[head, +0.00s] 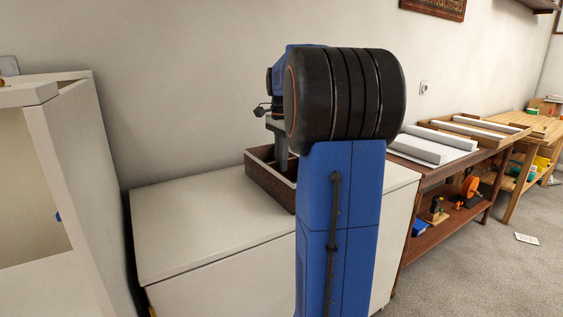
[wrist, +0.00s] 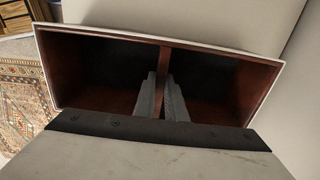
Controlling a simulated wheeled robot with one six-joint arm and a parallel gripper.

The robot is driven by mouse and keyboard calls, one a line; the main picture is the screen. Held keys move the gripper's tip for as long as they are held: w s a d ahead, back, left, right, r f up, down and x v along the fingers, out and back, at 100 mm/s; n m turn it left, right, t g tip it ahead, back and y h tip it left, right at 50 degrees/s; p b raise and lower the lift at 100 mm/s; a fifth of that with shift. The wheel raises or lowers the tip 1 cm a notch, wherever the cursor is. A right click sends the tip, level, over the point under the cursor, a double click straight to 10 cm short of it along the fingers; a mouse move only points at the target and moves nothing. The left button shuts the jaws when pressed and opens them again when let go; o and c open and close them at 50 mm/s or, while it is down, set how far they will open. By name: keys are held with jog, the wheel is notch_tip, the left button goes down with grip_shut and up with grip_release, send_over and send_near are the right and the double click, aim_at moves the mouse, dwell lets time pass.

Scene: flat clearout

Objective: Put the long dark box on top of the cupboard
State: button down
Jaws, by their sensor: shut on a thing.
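The cupboard (head: 200,228) is a low white unit against the wall, with a flat pale top. The long dark box (head: 268,184) is at the cupboard's top, partly hidden behind my arm; I cannot tell whether it rests there or hangs just above. In the wrist view the open box (wrist: 164,62) shows reddish-brown inner walls, a pale rim and a middle divider with dark compartments on both sides. My gripper (head: 281,158) points down into the box. Its grey fingers (wrist: 164,98) are shut on the divider.
A taller white open unit (head: 80,165) stands at the left. At the right, a brown workbench (head: 455,160) carries white and grey slabs, with tools on its lower shelf. The left part of the cupboard top is clear. A patterned rug (wrist: 25,90) lies on the floor.

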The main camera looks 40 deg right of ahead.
jog(key=c, duration=1.8)
grip_release()
jog(key=shift+f, duration=0.1)
notch_tip(320, 180, up, 12)
jog(key=shift+r, duration=0.15)
